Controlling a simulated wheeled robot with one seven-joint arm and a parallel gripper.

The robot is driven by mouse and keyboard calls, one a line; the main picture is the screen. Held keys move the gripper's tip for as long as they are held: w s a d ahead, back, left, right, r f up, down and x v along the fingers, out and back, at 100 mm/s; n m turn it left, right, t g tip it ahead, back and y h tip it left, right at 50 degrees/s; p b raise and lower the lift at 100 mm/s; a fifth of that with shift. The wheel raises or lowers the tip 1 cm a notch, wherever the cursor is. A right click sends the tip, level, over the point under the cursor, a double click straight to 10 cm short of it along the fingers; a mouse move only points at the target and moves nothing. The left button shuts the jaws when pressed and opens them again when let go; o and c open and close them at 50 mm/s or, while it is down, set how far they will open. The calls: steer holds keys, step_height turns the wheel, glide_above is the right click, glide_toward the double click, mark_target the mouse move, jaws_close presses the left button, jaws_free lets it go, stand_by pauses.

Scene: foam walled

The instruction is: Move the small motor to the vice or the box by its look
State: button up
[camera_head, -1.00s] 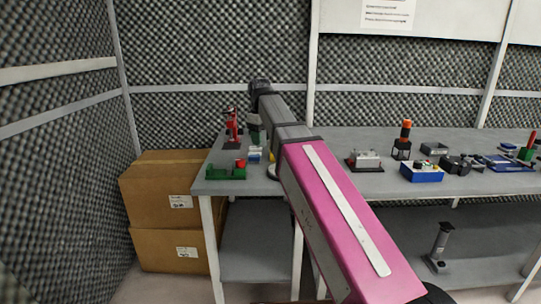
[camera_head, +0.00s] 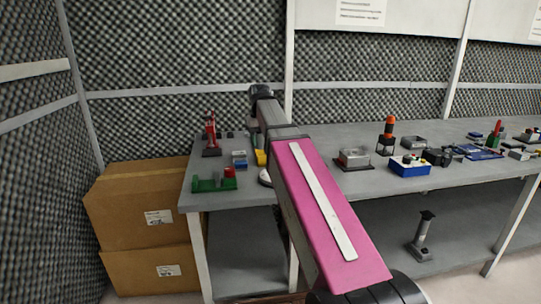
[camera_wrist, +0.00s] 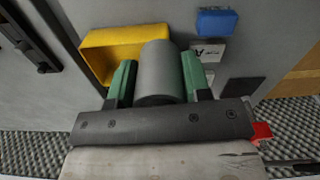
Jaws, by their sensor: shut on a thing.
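In the wrist view my gripper (camera_wrist: 159,66) is shut on a plain grey cylinder (camera_wrist: 160,72), the small motor, with a green finger on each side. A yellow open box (camera_wrist: 100,52) lies beyond and to the left of the motor; I cannot tell whether they touch. In the head view the yellow box (camera_head: 261,157) shows partly behind my arm, and the motor is hidden. I cannot tell for sure which thing is the vice; a grey metal block on a dark base (camera_head: 354,157) stands right of my arm.
The grey workbench (camera_head: 330,190) carries a green holder with a red part (camera_head: 215,181), a red upright tool (camera_head: 211,135), a blue box (camera_head: 409,166) and an orange-topped item (camera_head: 388,135). Cardboard boxes (camera_head: 140,230) stand left of the bench. Foam walls (camera_head: 180,60) close the back and left.

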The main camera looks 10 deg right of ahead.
steer(key=w+d+f, duration=0.4)
steer(key=w+d, duration=0.1)
steer(key=shift+w+d+f, duration=0.1)
steer(key=shift+d+f, duration=0.05)
steer(key=shift+f, duration=2.1)
steer(key=shift+f, duration=0.1)
steer(key=o, duration=1.2)
step_height(320, 180, up, 12)
steer(key=shift+r, duration=0.1)
